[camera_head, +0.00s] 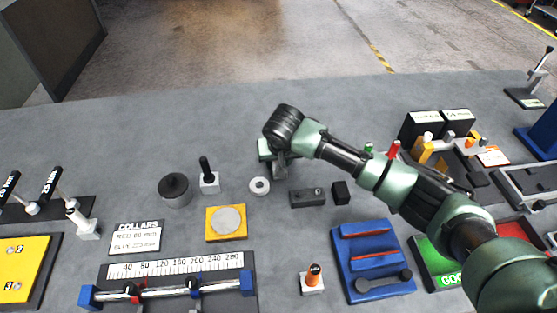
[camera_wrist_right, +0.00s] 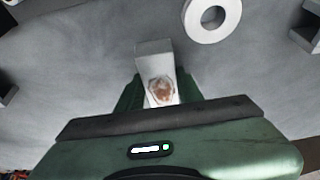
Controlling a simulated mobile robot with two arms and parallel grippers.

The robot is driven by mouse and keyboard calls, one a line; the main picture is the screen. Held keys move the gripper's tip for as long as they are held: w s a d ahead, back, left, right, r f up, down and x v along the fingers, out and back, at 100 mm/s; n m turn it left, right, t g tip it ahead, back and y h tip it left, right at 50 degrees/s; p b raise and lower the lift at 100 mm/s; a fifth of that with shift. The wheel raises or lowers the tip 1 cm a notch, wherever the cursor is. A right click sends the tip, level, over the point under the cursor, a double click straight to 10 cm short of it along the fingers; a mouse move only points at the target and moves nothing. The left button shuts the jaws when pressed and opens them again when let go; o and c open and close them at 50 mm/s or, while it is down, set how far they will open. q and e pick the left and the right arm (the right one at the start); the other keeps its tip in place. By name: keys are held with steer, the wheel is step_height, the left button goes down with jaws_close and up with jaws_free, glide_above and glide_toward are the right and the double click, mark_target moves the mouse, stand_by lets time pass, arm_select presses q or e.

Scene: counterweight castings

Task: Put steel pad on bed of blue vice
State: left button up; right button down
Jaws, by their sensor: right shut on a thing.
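My right gripper (camera_head: 272,152) is over the back middle of the bench in the head view. In the right wrist view its green fingers (camera_wrist_right: 155,97) are shut on a light grey block with a rusty brown patch (camera_wrist_right: 154,62), which looks like the steel pad. Part of the pad (camera_head: 280,171) shows below the gripper in the head view; the hand hides the rest. A blue fixture with red-lined bars (camera_head: 372,249), apparently the blue vice, lies at front right, apart from the pad. My left gripper is not in view.
Beside the gripper are a pale ring (camera_head: 259,186), a dark slotted block (camera_head: 307,197) and a small black block (camera_head: 340,192). A yellow plate with a grey disc (camera_head: 226,222) lies left of centre.

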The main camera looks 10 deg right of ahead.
steer(key=c, duration=0.9)
jaws_free()
steer(key=shift+f, duration=0.1)
